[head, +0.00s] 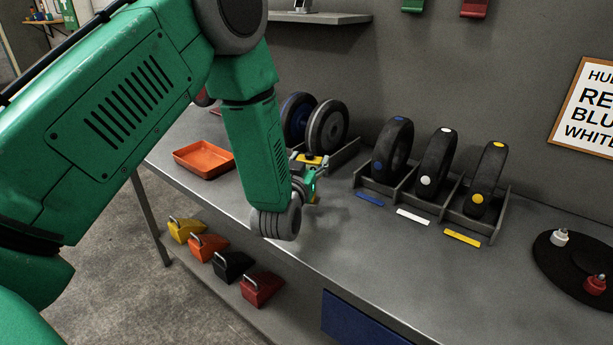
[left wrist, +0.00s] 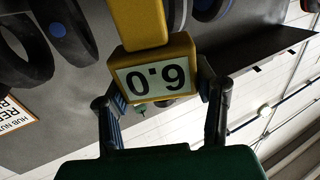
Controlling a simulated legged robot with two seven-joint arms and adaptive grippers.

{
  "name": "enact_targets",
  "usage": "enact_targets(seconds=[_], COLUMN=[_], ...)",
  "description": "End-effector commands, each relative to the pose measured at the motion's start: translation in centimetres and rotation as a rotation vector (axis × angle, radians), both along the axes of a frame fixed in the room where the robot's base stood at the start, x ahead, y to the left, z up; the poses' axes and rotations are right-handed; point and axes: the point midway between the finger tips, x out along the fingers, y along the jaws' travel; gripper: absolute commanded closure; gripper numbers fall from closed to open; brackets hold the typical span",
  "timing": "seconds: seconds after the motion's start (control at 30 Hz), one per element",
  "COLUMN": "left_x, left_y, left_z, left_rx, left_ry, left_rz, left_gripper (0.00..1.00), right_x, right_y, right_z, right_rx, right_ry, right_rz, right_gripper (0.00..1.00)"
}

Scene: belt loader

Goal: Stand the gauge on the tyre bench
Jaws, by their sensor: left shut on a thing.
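The gauge is a yellow block with a pale display reading 6.0, upside down in the left wrist view (left wrist: 155,78). A yellow part of it runs up to the top of that picture. In the head view the gauge (head: 312,160) is small and partly hidden by my left arm. My left gripper (left wrist: 163,100) is shut on the gauge, one finger on each side; it also shows in the head view (head: 308,182). The tyre bench (head: 345,240) is the long grey bench below. I cannot tell whether the gauge touches it. My right gripper is not in view.
Two wheels (head: 328,127) stand behind the gauge. A rack (head: 455,208) with three dotted tyres is to the right, coloured strips before it. An orange tray (head: 204,158) lies left. A dark turntable (head: 575,262) is far right. Bare bench lies in front.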

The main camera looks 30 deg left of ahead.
Motion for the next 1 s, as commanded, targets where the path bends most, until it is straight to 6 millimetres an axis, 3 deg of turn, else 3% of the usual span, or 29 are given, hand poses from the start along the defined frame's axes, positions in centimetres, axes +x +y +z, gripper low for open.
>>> enact_targets(seconds=[0.2,0.6,0.63,0.67,1.0], left_x=[0.0,0.0,0.0,0.0,0.0], left_y=[-0.1,0.1,0.1,0.1,0.0], left_z=[-3.2,-3.7,-3.7,-3.7,-3.4], left_rx=[-0.001,-0.002,-0.003,-0.003,-0.002], left_ry=[0.002,0.000,0.001,0.001,0.002], left_rz=[-0.001,0.000,0.000,0.000,-0.001], left_gripper=[0.83,0.83,0.38,0.27,0.27], right_x=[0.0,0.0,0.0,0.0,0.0], right_y=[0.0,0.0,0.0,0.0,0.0], right_z=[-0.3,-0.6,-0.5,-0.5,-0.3], right_rx=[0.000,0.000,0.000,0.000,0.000], right_ry=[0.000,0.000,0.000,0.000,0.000], right_rz=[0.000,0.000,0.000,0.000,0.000], right_gripper=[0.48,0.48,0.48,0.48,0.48])
